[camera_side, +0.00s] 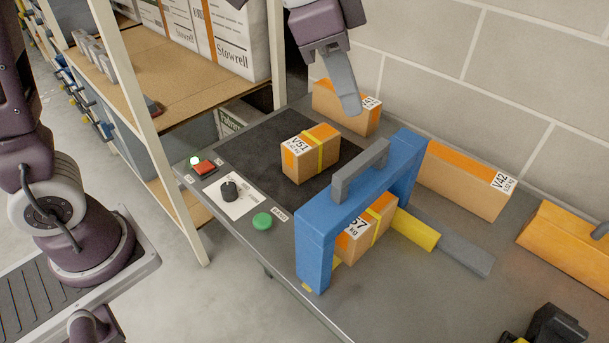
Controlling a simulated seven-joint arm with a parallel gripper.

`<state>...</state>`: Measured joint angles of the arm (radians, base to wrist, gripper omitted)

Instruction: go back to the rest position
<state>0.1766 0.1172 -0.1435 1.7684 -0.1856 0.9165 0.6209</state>
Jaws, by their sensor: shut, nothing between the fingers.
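My gripper (352,108) hangs at the top middle of the side view, pointing down, with its fingers together and nothing held. It is above the bench, in front of a cardboard box with an orange top (330,107) and partly hides it. Whether it touches that box I cannot tell. A box marked V51 (311,155) with a yellow band sits on the black mat (262,138), below and left of my gripper.
A blue arch with a grey handle (317,238) stands over another banded box (352,242). Box V42 (462,180) is by the wall. A green button (262,221), black knob (229,190) and red switch (203,167) line the bench's left edge. Shelving (185,90) stands behind left.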

